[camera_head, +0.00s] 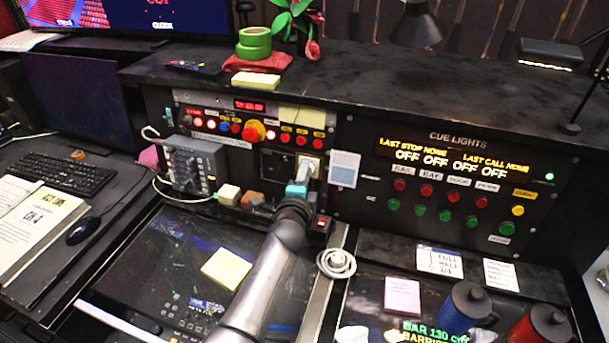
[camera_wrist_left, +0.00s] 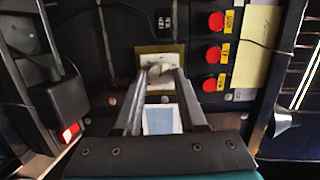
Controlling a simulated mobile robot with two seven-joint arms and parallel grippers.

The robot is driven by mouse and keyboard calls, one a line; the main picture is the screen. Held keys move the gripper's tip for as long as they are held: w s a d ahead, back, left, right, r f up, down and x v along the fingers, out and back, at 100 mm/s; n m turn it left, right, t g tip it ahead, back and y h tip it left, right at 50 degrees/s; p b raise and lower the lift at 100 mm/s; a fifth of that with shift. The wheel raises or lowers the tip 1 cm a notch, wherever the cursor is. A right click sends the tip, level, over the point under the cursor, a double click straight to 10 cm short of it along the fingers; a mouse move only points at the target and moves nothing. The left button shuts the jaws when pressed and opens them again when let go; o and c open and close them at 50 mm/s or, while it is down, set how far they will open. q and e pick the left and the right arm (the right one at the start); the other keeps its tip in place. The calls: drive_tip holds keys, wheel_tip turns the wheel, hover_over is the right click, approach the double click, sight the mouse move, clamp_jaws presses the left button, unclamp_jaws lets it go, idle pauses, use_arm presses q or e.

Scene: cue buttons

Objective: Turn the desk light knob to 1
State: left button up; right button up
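The desk light knob appears to be the small grey knob (camera_wrist_left: 158,71) on a brass-coloured plate (camera_wrist_left: 174,49) in the left wrist view. Its pointer and any numbers are not readable. In the head view the plate (camera_head: 316,161) is partly covered by my left gripper (camera_head: 303,170), which reaches up to the panel from below. In the left wrist view the two fingers of my left gripper (camera_wrist_left: 161,74) stand apart, with their tips at either side of the knob. Whether they touch it is unclear. My right gripper is in neither view.
Red buttons (camera_wrist_left: 213,53) sit right of the plate. A pale card (camera_head: 344,169) hangs beside the gripper, near the cue lights panel (camera_head: 362,205). A grey box (camera_head: 194,163) with a cable stands left. A white coiled thing (camera_head: 336,263) is below right. Blue and red bottles (camera_head: 466,306) stand at lower right.

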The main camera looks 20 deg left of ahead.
use_arm(q)
drive_tip(key=o, duration=0.4)
drive_tip(key=shift+o, duration=0.2)
drive_tip(key=shift+s, duration=0.4)
drive_tip(key=p+v, duration=0.1)
drive_tip(key=v, duration=1.3)
drive_tip(key=shift+s, duration=0.25)
drive_tip(key=shift+d, duration=0.1)
